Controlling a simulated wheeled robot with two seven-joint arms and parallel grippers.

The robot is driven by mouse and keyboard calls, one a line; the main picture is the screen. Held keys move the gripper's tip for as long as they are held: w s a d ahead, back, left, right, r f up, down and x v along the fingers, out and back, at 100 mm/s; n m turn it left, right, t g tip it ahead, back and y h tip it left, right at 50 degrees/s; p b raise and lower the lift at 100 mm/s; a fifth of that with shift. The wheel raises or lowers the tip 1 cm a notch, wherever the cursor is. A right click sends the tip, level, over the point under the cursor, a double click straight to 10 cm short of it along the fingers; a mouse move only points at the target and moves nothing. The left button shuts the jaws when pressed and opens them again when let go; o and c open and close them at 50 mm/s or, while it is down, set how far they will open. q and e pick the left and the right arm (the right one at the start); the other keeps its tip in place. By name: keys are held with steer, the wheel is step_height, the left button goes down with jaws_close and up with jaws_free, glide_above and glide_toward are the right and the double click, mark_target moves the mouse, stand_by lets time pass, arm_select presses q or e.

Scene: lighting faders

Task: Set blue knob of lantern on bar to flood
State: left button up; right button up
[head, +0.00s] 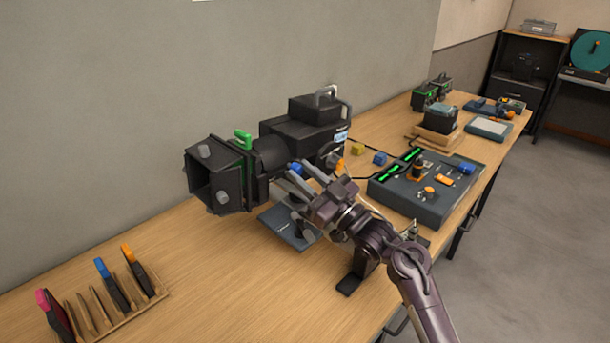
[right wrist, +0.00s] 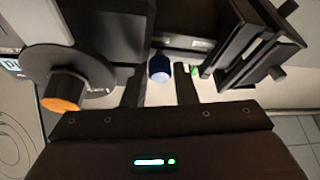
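The black lantern (head: 292,138) stands on the wooden bench, with barn doors at its left end. Its blue knob (head: 296,169) is on the side facing me, partly hidden by the fingers of my right gripper (head: 301,174). In the right wrist view the blue knob (right wrist: 160,68) sits between and just beyond the two open fingertips (right wrist: 160,80), with a gap on both sides. Its pointer and any scale marks cannot be made out. An orange knob (right wrist: 63,92) on a dark disc is to the left there. My left gripper is not in view.
A fader console (head: 420,205) with green lights is right of the lantern. A wooden rack (head: 125,318) with coloured-tab pieces stands at the lower left. The bench front between rack and lantern is clear.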

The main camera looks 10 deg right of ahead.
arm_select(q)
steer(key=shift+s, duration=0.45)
arm_select(e)
jaws_close()
steer(key=shift+a, duration=0.1)
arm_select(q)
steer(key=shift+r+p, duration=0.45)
arm_select(e)
steer(key=s+a, duration=0.2)
steer(key=a, duration=0.1)
steer(key=s+a, duration=0.1)
steer(key=shift+a+r, duration=0.15)
steer(key=shift+r, duration=0.05)
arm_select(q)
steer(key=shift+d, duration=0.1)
arm_select(e)
steer(key=shift+o, duration=0.3)
jaws_free()
steer(key=o, duration=0.4)
steer(key=shift+a+r, duration=0.1)
